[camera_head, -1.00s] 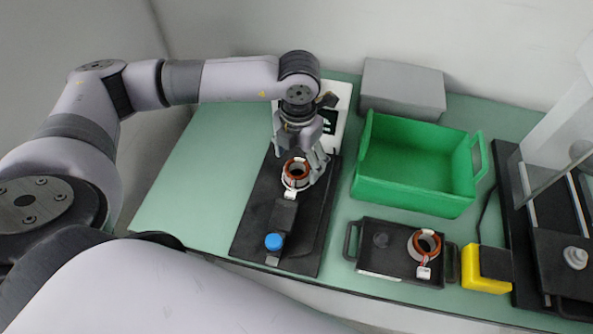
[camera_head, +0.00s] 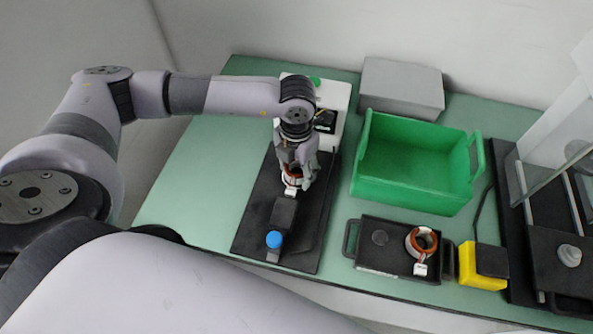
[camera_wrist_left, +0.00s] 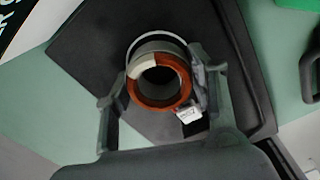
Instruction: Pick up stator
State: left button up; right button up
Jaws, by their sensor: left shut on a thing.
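A stator (camera_head: 291,178), a white ring with an orange-brown winding and a small white tag, is at the black test fixture (camera_head: 250,222). My left gripper (camera_head: 297,174) points down over it and is shut on it. In the left wrist view the stator (camera_wrist_left: 160,103) sits between the two fingers of the left gripper (camera_wrist_left: 158,92), its round opening facing the camera. I cannot tell whether it still touches the fixture. A second stator (camera_head: 413,248) stands on a black tray (camera_head: 378,263) at the right. My right gripper is not in view.
A blue button (camera_head: 274,240) is on the fixture's near end. A green bin (camera_head: 410,198), a grey box (camera_head: 402,85) and a yellow block (camera_head: 478,277) stand to the right. A white device (camera_head: 335,95) is behind my gripper. The green table is clear at the left.

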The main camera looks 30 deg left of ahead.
pick_arm(q)
jog(key=c, duration=0.8)
jog(key=shift+c, duration=0.3)
jog(key=shift+r, duration=0.1)
